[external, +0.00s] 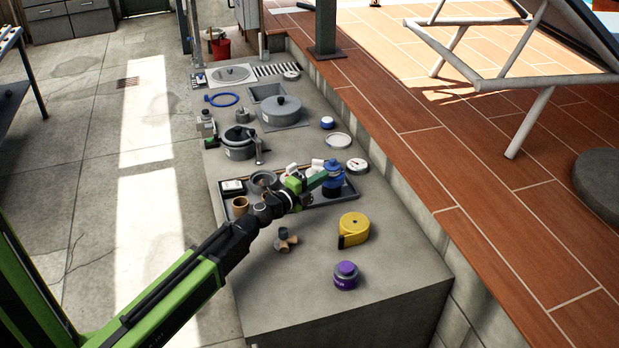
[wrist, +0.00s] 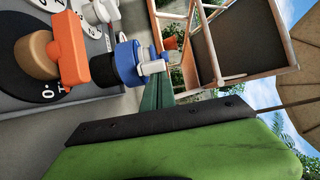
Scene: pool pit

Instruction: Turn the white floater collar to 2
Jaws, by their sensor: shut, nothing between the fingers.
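A blue floater-like piece (wrist: 128,62) with a white collar or tab (wrist: 152,67) at its end shows in the wrist view. In the external view the blue piece (external: 333,170) is at the right part of a dark tray (external: 350,192). My gripper (external: 322,180) reaches in from the left, its green fingers shut and empty, their tips close to the blue piece. In the wrist view the fingers (wrist: 157,88) end just below the white part; I cannot tell whether they touch. A dark dial with a 0 (wrist: 48,92) lies behind an orange handle (wrist: 72,48). I cannot read the collar's setting.
A yellow tape-like case (external: 353,230), a purple-lidded jar (external: 345,276) and a brown-grey fitting (external: 286,241) stand in front of the tray. A round white gauge (external: 357,166) lies behind it. A lidded grey pot (external: 281,112) stands farther back. The front right counter is clear.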

